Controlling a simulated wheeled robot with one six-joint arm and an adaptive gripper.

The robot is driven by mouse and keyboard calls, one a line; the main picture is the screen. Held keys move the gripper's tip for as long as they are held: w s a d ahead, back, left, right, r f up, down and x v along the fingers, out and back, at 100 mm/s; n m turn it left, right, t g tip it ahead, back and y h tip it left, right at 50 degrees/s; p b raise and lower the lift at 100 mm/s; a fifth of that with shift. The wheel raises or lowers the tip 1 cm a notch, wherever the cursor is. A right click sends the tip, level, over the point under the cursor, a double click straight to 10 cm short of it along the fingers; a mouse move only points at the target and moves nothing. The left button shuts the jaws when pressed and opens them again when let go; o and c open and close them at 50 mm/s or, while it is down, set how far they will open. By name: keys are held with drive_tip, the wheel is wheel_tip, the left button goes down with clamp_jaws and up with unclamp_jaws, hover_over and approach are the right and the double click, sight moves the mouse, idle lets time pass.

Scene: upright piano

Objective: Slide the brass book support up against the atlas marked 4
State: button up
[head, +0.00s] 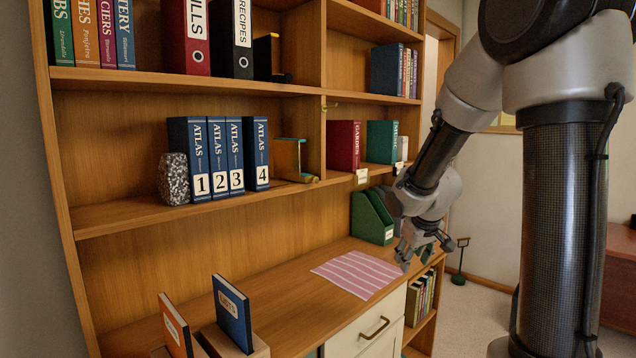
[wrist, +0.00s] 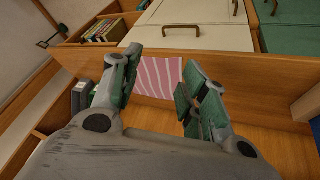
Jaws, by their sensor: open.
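The atlas marked 4 (head: 257,154) is a blue upright book at the right end of the atlas row on the middle shelf. The brass book support (head: 290,158) stands to its right on the same shelf, with a gap between them. It has an upright plate and a brass roll along its lower front edge. My gripper (head: 412,254) is open and empty, low at the right, near the desk edge and well away from the support. In the wrist view my gripper (wrist: 155,95) has its fingers apart. The atlases and support are not recognisable there.
Atlases 1 to 3 (head: 213,158) and a speckled stone block (head: 173,179) stand left of atlas 4. A wooden divider (head: 324,130) rises right of the support. Below, the desk holds a pink striped cloth (head: 358,274), green files (head: 371,217) and a blue book (head: 232,312).

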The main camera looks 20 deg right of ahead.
drive_tip(key=w+a+n+t+y, duration=0.2)
drive_tip(key=w+a+t, duration=0.15)
drive_tip(key=w, duration=0.95)
drive_tip(key=n+t+y, duration=0.3)
drive_tip(key=t+y, duration=0.4)
drive_tip(key=y, duration=0.2)
approach(317, 181)
drive_tip(key=x, duration=0.2)
drive_tip(key=shift+g, duration=0.25)
drive_tip(key=x, duration=0.6)
drive_tip(key=shift+r, duration=0.2)
drive_tip(key=shift+w+a, duration=0.3)
drive_tip(key=shift+w, duration=0.25)
drive_tip(key=shift+c, duration=0.2)
clamp_jaws()
